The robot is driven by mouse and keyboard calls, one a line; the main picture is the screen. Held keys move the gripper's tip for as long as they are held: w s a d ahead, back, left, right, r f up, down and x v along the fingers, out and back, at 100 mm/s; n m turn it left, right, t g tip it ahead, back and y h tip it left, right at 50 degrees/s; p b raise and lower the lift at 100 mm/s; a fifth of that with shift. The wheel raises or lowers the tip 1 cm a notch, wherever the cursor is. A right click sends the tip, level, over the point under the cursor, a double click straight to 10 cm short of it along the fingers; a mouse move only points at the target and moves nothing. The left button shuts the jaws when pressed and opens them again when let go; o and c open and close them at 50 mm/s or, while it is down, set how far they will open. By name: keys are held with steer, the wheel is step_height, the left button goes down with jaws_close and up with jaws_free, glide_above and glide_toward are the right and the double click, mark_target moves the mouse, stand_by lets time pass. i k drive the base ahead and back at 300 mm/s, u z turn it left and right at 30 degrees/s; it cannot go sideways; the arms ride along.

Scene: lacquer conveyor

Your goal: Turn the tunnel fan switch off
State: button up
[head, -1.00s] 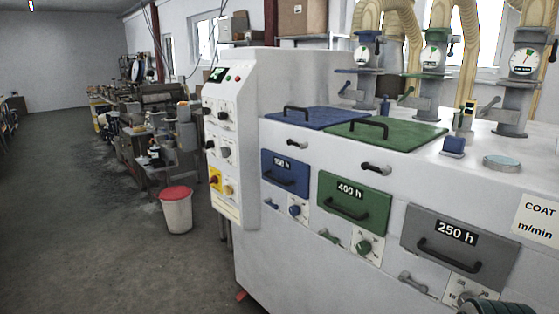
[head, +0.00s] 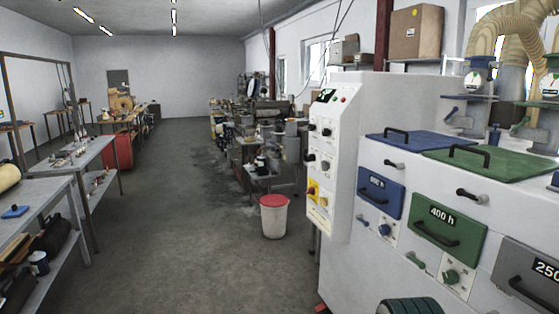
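The tall white control panel (head: 341,151) stands at the left end of the white machine, seen at an angle in the head view. It carries a small dark display (head: 326,95), red and green lights, and several dark knobs, such as an upper knob (head: 327,132) and a lower knob (head: 325,165). A red-and-yellow switch (head: 312,190) sits near its bottom. The labels are too small to read, so I cannot tell which one is the tunnel fan switch or how it is set. My gripper is not in view.
The white machine body (head: 350,262) has blue, green and grey drawers with protruding handles. A white bin with a red lid (head: 273,217) stands on the floor left of the panel. Open grey floor (head: 180,220) lies between the machine and the grey shelf bench (head: 45,194) at left.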

mark_target(312, 157)
steer(key=u, duration=0.65)
steer(key=i, duration=1.15)
steer(key=u, duration=0.45)
steer(key=i, duration=1.55)
steer(key=z, duration=1)
steer(key=i, duration=0.4)
steer(key=z, duration=0.15)
